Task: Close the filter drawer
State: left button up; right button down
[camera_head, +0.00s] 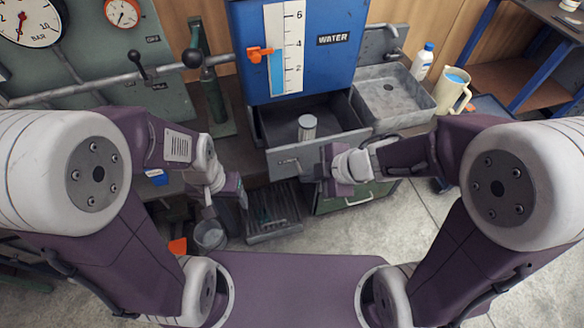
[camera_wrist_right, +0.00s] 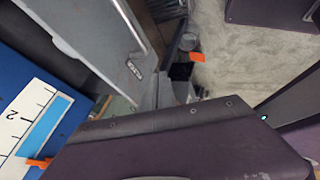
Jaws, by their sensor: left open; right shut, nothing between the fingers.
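The grey filter drawer (camera_head: 285,161) sits pulled out beneath the blue WATER tank (camera_head: 300,50) in the head view. A pale grey cylinder (camera_head: 307,127) stands upright inside it. The drawer's grey front (camera_wrist_right: 85,35) also shows in the right wrist view, with a dark mark on it. My right gripper (camera_head: 326,168) is shut and empty, at the right end of the drawer front; I cannot tell whether it touches. My left gripper (camera_head: 228,196) is open and empty, lower left of the drawer and apart from it. Its fingertips are hard to make out.
A grey sink (camera_head: 393,95) lies right of the drawer, with a cream jug (camera_head: 452,90) and a white bottle (camera_head: 422,62) beyond. A green drawer (camera_head: 345,197) and a dark grated tray (camera_head: 272,212) are below. A metal bucket (camera_head: 210,235) stands at lower left.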

aim_at(283, 170)
jog(key=w+a+f, duration=0.1)
jog(key=w, duration=0.1)
jog(key=w+a+f, duration=0.3)
jog(key=w+f, duration=0.1)
jog(key=shift+a+f+p, duration=0.15)
jog(key=shift+a+p, duration=0.05)
jog(key=shift+p, duration=0.2)
